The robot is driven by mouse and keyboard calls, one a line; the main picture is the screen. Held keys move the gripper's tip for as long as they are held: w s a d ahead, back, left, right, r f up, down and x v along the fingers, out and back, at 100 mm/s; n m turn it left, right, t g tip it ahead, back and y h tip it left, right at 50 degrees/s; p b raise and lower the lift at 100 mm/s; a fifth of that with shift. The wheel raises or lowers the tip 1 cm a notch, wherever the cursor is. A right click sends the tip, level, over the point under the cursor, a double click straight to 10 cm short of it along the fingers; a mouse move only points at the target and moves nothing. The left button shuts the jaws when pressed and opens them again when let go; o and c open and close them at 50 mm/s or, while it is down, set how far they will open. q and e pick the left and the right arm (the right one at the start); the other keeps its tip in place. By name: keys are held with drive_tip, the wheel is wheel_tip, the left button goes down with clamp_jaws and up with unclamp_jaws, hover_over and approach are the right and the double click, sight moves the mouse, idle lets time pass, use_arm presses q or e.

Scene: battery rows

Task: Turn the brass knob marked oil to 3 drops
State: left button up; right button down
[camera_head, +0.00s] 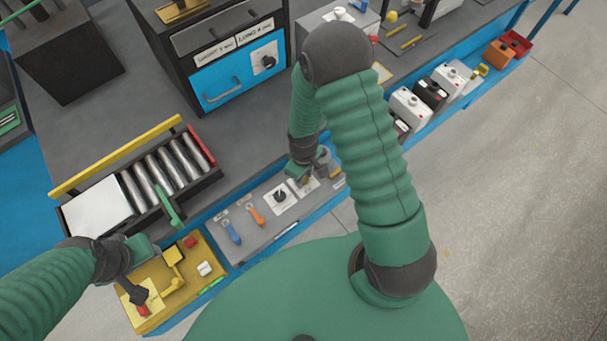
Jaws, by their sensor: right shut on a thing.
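My right arm reaches down over the grey panel (255,238) in the head view. Its gripper (304,177) is at a small brass knob (306,184) on a white plate and is shut on it. The gripper hides much of the knob and its markings, so I cannot read its setting. Beside it to the left, a black knob (280,196) stands on another white plate. My left gripper (150,250) is low at the left, near the yellow tray, apart from the brass knob. Its fingers are too unclear to tell open from shut.
A yellow tray (205,256) holds small parts. A blue and an orange tool (255,214) lie on the grey panel. A rack of metal rollers (165,172) and a blue-fronted cabinet (225,88) stand behind. Several white and black boxes (409,105) line the right edge.

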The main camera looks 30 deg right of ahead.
drive_tip(key=m, duration=0.4)
drive_tip(key=shift+w+r+p, duration=0.1)
drive_tip(key=shift+w+p, duration=0.05)
drive_tip(key=shift+p, duration=0.15)
drive_tip(key=shift+m, duration=1.7)
drive_tip(key=c, duration=1.3)
unclamp_jaws()
drive_tip(key=o, duration=0.3)
drive_tip(key=shift+o, duration=0.2)
wheel_tip(320, 180, up, 17)
drive_tip(key=shift+f+p, duration=0.2)
drive_tip(key=shift+p, duration=0.25)
